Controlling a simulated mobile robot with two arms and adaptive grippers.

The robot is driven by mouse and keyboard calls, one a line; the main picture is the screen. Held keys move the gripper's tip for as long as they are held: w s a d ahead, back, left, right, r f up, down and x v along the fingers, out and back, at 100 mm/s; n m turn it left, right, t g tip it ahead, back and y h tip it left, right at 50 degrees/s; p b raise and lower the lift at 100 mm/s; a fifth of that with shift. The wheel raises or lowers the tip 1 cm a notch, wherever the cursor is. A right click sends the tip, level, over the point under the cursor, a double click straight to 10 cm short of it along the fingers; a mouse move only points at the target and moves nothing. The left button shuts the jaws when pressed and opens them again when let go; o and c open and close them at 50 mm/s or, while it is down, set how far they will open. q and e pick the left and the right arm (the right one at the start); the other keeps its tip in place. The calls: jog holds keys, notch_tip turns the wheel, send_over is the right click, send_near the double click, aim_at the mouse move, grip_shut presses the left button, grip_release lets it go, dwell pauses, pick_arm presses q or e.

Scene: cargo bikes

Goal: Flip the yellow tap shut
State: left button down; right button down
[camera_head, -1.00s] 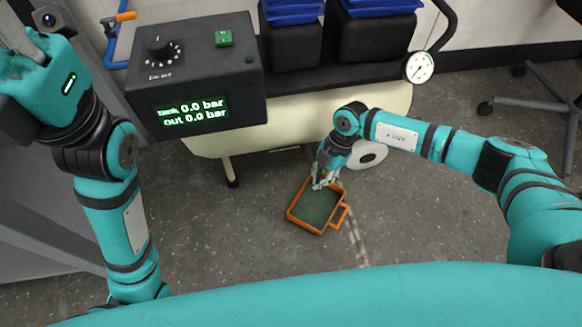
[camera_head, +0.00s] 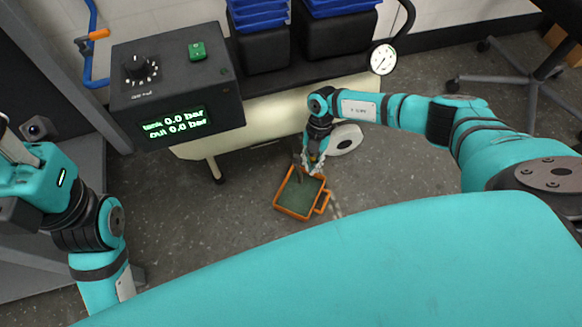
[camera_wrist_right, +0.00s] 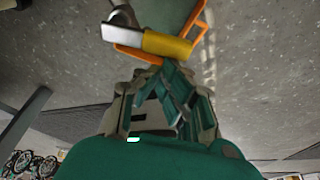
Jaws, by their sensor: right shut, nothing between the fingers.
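The yellow tap handle (camera_wrist_right: 168,45) shows in the right wrist view, joined to a bright metal pipe piece (camera_wrist_right: 122,33). It lies across the view just beyond my right fingertips. My right gripper (camera_wrist_right: 158,72) is shut and empty; I cannot tell if it touches the handle. In the head view my right gripper (camera_head: 314,168) points down under the cream tank, above an orange-rimmed tray (camera_head: 279,208), and largely hides the tap. My left gripper (camera_head: 12,150) is at the left edge, partly cut off; its opening is unclear.
A black control box (camera_head: 178,85) reads tank 0.0 bar and out 0.0 bar. A gauge (camera_head: 383,59) and blue crates (camera_head: 258,15) are behind. A blue pipe has an orange handle (camera_head: 98,35). Floor around the tray is clear.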

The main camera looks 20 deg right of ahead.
jog(key=shift+w+a, duration=0.1)
jog(key=shift+a, duration=0.05)
dwell(0.5)
jog(key=shift+w+a, duration=0.35)
jog(key=shift+a, duration=0.15)
jog(key=shift+r, duration=0.1)
